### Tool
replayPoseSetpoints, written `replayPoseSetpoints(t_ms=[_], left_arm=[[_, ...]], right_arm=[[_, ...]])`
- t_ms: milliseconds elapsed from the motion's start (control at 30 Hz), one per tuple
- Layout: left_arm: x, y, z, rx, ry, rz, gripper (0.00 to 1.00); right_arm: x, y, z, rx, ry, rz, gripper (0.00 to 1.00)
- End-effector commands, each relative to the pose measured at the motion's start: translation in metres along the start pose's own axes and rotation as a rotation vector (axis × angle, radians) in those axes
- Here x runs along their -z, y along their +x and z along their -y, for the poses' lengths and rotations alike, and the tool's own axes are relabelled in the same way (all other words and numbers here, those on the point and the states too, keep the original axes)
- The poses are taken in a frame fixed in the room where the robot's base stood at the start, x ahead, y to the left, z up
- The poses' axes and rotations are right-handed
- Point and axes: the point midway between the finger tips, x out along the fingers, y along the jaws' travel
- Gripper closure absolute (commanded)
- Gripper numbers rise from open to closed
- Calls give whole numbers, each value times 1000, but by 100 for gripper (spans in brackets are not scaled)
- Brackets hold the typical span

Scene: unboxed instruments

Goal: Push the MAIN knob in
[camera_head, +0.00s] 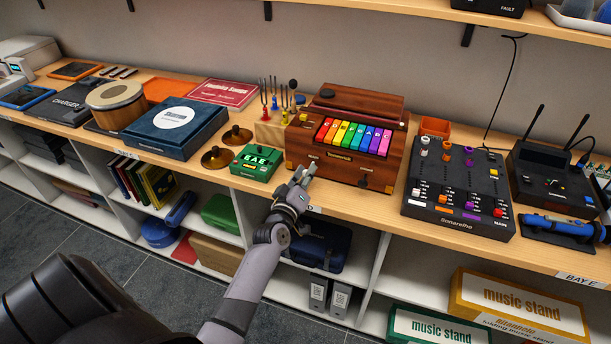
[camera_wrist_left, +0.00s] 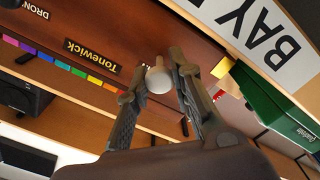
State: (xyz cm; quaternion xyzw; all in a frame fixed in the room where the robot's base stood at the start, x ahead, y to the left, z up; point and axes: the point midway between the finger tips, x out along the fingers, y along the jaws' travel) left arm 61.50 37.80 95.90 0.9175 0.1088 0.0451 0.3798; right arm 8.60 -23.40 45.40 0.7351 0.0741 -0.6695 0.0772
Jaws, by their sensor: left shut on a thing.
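The wooden keyboard box (camera_head: 297,145) with rainbow keys stands on the shelf top. Its front carries a Tonewick plate (camera_wrist_left: 91,57) and a DRONE label (camera_wrist_left: 36,9), cut off in the left wrist view. My left gripper (camera_head: 303,174) is at the left part of the box's front. In the left wrist view its fingers (camera_wrist_left: 160,62) are shut on a pale round knob (camera_wrist_left: 159,80) at the side of the plate away from the DRONE label. No label on this knob is readable; its joint with the box is hidden. My right gripper is out of view.
The green TAB device (camera_head: 256,162) and brass cymbals (camera_head: 237,137) lie left of the gripper. The black mixer (camera_head: 455,199), with a MAIN label, stands to the right. The shelf's front edge runs just below the gripper.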

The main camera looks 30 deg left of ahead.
Motion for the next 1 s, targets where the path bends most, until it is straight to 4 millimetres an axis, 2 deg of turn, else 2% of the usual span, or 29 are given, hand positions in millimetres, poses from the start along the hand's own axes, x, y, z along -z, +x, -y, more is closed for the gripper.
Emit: replayPoseSetpoints(t_ms=[133, 400, 433, 733, 1000], left_arm=[[0, 17, 0, -1, 0, -1, 100], [1, 18, -1, -1, -1, -1, 100], [1, 18, -1, -1, -1, -1, 77], [1, 18, 0, -1, 0, -1, 57], [0, 18, 0, -1, 0, 0, 57]], right_arm=[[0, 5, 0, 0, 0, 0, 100], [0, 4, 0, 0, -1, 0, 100], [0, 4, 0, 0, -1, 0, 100], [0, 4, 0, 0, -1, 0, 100], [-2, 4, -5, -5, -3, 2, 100]])
